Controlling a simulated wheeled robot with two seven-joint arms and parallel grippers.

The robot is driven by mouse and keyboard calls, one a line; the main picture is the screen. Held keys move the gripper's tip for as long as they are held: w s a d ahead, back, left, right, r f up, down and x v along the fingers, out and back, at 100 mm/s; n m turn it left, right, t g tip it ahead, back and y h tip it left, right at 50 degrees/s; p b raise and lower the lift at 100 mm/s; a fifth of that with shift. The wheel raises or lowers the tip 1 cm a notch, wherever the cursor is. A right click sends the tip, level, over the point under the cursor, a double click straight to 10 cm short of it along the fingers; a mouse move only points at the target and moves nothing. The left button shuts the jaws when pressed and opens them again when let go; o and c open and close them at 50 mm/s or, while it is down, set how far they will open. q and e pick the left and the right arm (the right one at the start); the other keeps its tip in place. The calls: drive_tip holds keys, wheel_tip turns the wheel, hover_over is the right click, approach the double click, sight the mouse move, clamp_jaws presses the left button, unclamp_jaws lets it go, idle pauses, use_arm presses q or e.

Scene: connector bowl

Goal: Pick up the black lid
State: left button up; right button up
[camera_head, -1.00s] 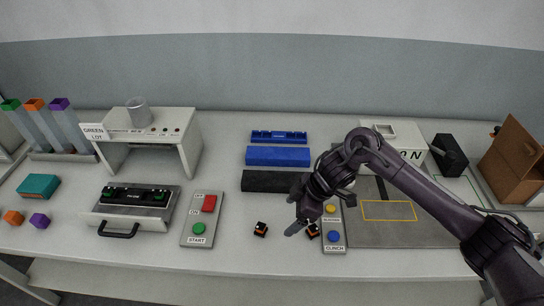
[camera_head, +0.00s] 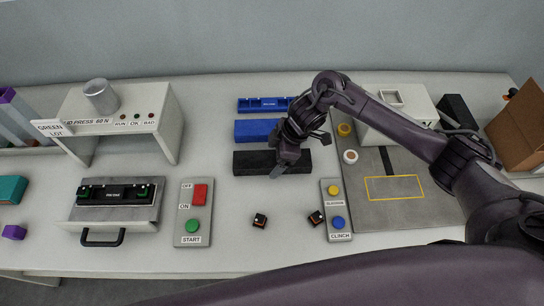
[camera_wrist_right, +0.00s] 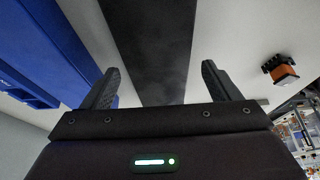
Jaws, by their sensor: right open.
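The black lid (camera_head: 252,163) is a long dark bar lying flat on the table, in front of the blue bar. My right gripper (camera_head: 283,170) is at the right part of the lid in the head view and hides some of it. In the right wrist view the lid (camera_wrist_right: 150,40) runs lengthwise between the two spread fingers of the right gripper (camera_wrist_right: 160,82), with a gap on each side. The gripper is open and holds nothing. My left gripper is not in view.
A blue bar (camera_head: 258,131) and a blue tray (camera_head: 262,104) lie behind the lid. Two small black-and-orange parts (camera_head: 260,220) lie in front. Button panels (camera_head: 194,212) and (camera_head: 337,210) stand left and right. A press (camera_head: 125,118) stands at the left.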

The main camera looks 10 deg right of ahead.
drive_tip(key=shift+x, duration=0.95)
drive_tip(key=shift+w, duration=0.1)
drive_tip(key=c, duration=1.1)
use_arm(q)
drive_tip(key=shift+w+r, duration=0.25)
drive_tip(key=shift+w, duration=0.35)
use_arm(e)
drive_tip(key=shift+r, duration=0.1)
